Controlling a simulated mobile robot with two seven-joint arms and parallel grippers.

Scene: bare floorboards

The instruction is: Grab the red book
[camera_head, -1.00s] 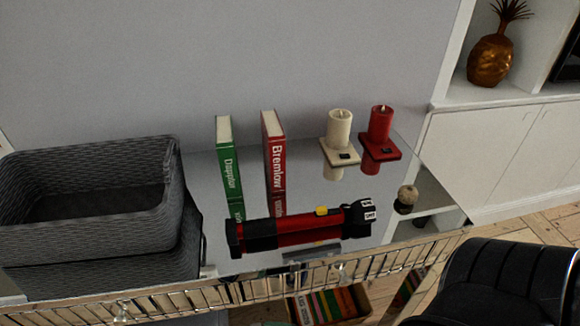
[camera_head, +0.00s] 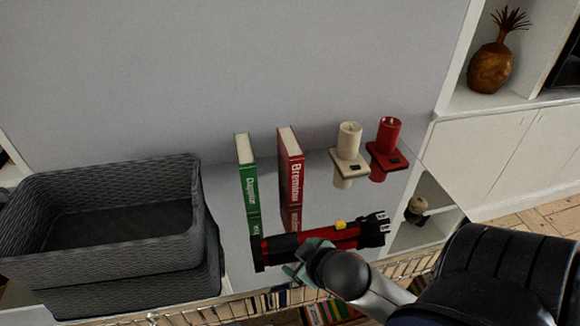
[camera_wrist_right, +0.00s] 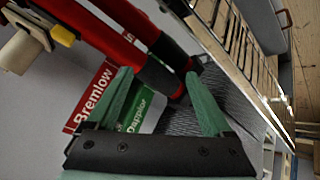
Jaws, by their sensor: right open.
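The red book (camera_head: 291,172), with "Bremlow" on its spine, stands upright on a reflective tabletop against the wall in the head view. It also shows in the right wrist view (camera_wrist_right: 92,98), partly hidden by my gripper's left finger. A green book (camera_head: 247,177) stands to its left; it also shows in the right wrist view (camera_wrist_right: 143,112). My right gripper (camera_head: 298,262) is in front of the books, at the near side of the red and black flashlight. In the right wrist view the right gripper (camera_wrist_right: 164,98) has its green fingers apart, with nothing held between them. My left gripper is not in view.
The red and black flashlight (camera_head: 325,238) lies across the table in front of the books. A grey woven basket (camera_head: 110,262) stands to the left.

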